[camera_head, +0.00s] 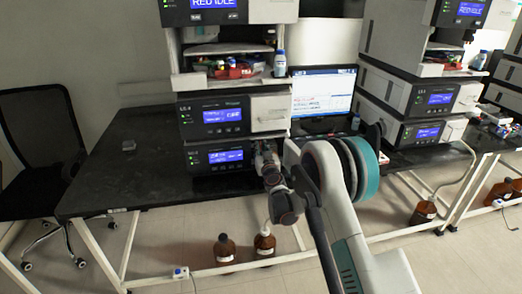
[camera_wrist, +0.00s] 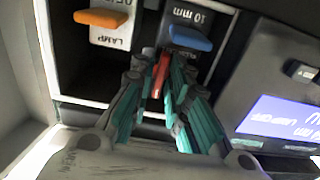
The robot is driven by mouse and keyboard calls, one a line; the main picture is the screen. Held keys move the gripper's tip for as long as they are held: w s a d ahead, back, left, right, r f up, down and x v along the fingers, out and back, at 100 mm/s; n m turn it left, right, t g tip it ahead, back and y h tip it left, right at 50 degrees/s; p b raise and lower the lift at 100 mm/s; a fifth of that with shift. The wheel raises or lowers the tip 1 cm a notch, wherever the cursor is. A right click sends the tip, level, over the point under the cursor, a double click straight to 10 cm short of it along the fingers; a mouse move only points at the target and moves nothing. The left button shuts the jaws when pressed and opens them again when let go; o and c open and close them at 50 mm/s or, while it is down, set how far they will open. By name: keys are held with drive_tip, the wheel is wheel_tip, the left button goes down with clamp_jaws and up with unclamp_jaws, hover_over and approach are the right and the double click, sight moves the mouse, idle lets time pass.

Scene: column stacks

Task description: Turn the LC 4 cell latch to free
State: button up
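A thin red latch (camera_wrist: 160,72) shows in the wrist view, below a blue handle (camera_wrist: 189,37) on a block marked 10 mm. My gripper (camera_wrist: 156,78) has its teal fingers on either side of the red latch. Whether they press on it is not clear. In the head view my gripper (camera_head: 262,152) is at the right front of the lowest unit (camera_head: 222,156) in the left stack, hiding the latch. The unit above (camera_head: 214,116) carries a small label that seems to read LC 4.
An orange handle (camera_wrist: 103,18) on a block marked LAMP is left of the blue one. A lit display (camera_wrist: 283,122) is at the right. In the head view, a monitor (camera_head: 323,92) stands behind my arm, and brown bottles (camera_head: 224,248) stand on the floor. The black bench (camera_head: 130,170) is mostly clear at left.

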clamp_jaws()
drive_tip(key=shift+m, duration=0.3)
drive_tip(key=m, duration=0.3)
drive_tip(key=shift+m, duration=0.4)
drive_tip(key=m, duration=0.8)
drive_tip(key=shift+m, duration=2.7)
